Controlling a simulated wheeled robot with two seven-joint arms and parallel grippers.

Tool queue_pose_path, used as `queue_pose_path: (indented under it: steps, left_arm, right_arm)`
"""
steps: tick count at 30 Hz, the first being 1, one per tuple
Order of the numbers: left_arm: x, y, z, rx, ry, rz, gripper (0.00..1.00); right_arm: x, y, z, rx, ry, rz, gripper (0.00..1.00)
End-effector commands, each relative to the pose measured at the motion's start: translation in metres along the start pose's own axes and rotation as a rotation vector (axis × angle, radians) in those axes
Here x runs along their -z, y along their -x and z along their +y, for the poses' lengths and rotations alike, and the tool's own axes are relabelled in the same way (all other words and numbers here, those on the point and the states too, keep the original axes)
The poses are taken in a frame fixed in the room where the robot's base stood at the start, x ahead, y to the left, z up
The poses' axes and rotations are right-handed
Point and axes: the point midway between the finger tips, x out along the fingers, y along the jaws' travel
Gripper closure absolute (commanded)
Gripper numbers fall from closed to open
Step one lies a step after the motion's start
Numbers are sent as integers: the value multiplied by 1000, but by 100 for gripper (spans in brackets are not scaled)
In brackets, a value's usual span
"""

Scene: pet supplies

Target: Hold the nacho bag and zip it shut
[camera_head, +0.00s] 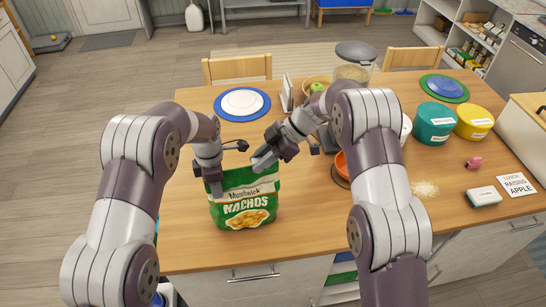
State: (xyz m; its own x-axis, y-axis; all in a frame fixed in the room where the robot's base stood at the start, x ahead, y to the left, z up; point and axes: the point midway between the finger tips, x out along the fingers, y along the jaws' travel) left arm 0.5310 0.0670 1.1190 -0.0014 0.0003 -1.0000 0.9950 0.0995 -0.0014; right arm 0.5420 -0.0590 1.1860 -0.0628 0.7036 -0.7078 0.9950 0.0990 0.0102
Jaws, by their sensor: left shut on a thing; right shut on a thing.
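The green nacho bag (246,203) stands upright on the wooden table, its printed front facing me. My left gripper (215,186) is shut on the bag's upper left edge. My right gripper (262,160) is shut at the bag's top edge, towards the right corner. The zip is too small to make out, and the gripper hides part of the top edge there.
A blue-rimmed plate (241,103) lies behind the bag. An orange bowl (342,165) stands to the right, partly behind my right arm. Teal (433,124) and yellow (473,123) containers, a pink item (473,162) and a note card (516,184) lie further right.

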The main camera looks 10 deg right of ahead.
Motion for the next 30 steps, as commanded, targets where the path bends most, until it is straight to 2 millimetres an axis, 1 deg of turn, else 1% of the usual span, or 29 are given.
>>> queue_pose_path:
  steps: [2, 8, 9, 10, 11, 18, 20, 23, 30]
  left_arm:
    - [0, -1, 0, 0, 1, 1, 100]
    - [0, -1, 0, -2, 1, 0, 100]
    - [0, -1, 1, -2, 1, 0, 100]
    - [0, -1, 1, -2, 1, 0, 100]
    - [0, -1, 1, -2, 1, 0, 100]
    - [0, -1, 0, -1, 1, 0, 100]
    - [0, -1, 0, -1, 0, 0, 100]
    - [0, 0, 0, -1, 0, 0, 100]
    - [0, 0, 0, -1, 0, 0, 100]
  right_arm:
    - [3, -3, -1, 4, 1, 2, 100]
    - [2, -3, -1, 4, 0, 2, 100]
    - [2, -3, -1, 4, 0, 2, 63]
    - [2, -3, -1, 4, 0, 2, 53]
    - [2, -3, -1, 4, 0, 2, 49]
    - [2, -2, -1, 2, 0, 1, 49]
    - [2, 1, 0, 1, 0, 1, 49]
    - [2, 16, 1, -3, 0, 2, 49]
    - [2, 79, 0, -3, 1, 1, 49]
